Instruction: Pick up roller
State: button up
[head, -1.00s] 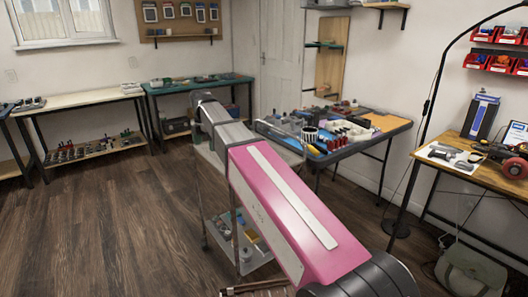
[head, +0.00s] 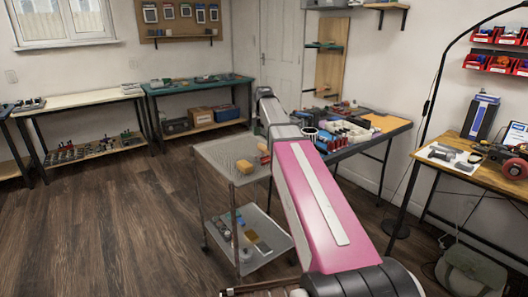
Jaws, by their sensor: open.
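I cannot make out a roller for certain in the head view. The wire cart (head: 213,151) carries small orange-brown items (head: 245,166) on its top shelf, too small to name. A white and dark cylinder (head: 310,134) stands at the near left of the crowded work table (head: 373,140); I cannot tell what it is. My pink and grey arm reaches from the lower right up past the cart and hides part of the cart and the table's left end. My gripper does not show.
The cart's lower shelf (head: 272,247) holds several small parts. A green-topped bench (head: 190,86) stands behind, with boxes (head: 200,115) below. A wooden desk (head: 450,148) and a lamp pole are at the right. The wooden floor (head: 110,220) at left is clear.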

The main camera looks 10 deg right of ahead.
aim_at(264, 145)
jog(key=f, duration=0.8)
jog(key=shift+w+d+f, duration=0.15)
jog(key=shift+w+f, duration=0.05)
jog(key=c, duration=1.1)
jog(key=shift+r, duration=0.2)
notch_tip(264, 145, up, 4)
jog(key=shift+r, duration=0.1)
jog(key=s+a+r, duration=0.2)
jog(key=a, duration=0.1)
jog(key=s+a+r, duration=0.2)
jog(key=a, duration=0.1)
jog(key=s+a+r, duration=0.2)
jog(key=a, duration=0.2)
jog(key=shift+r, duration=0.25)
